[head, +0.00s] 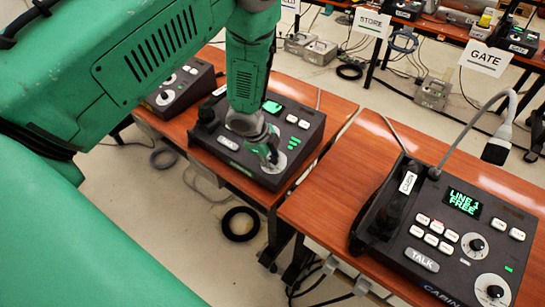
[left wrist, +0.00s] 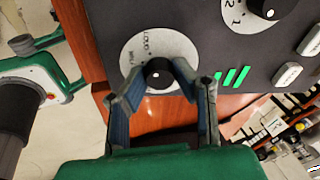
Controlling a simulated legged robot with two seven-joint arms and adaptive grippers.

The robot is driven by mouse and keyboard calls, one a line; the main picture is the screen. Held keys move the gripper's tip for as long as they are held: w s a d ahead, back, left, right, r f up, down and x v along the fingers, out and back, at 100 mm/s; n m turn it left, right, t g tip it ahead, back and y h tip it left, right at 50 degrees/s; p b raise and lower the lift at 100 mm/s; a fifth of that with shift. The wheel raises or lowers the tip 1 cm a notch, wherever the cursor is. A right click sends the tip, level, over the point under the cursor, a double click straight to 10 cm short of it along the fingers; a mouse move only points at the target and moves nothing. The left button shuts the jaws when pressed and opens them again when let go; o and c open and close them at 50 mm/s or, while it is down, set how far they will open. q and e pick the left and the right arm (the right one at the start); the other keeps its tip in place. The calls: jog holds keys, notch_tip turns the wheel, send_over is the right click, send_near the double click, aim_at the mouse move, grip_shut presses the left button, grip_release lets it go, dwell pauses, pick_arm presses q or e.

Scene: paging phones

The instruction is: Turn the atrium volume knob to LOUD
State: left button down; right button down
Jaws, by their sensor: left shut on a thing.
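My left gripper (head: 268,152) reaches down onto the front right of the middle phone console (head: 232,158). In the left wrist view my left gripper (left wrist: 158,80) has its two fingers on either side of a black volume knob (left wrist: 158,73), shut on it. The knob sits on a round white dial (left wrist: 143,47) with LOUD printed near its top in that view. A white mark shows on the knob, but its exact setting is hard to read. The console's name is hidden, so I cannot tell that it is the atrium one. My right gripper is not in view.
Green level bars (left wrist: 232,77) are lit beside the dial. The CABIN console (head: 440,235) stands on the nearer table at right, its screen reading LINE 1 FREE. Another console (head: 178,85) stands behind at left. A gap separates the two wooden tables.

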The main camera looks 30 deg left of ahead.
pick_arm(q)
jog(key=shift+w+r, duration=0.1)
jog(key=shift+w, duration=0.05)
jog(key=c, duration=1.4)
grip_release()
jog(key=shift+c, duration=0.2)
jog(key=shift+o, duration=0.6)
jog(key=shift+a+r, duration=0.1)
jog(key=shift+r, duration=0.1)
jog(key=v, duration=1.1)
jog(key=shift+r, duration=0.15)
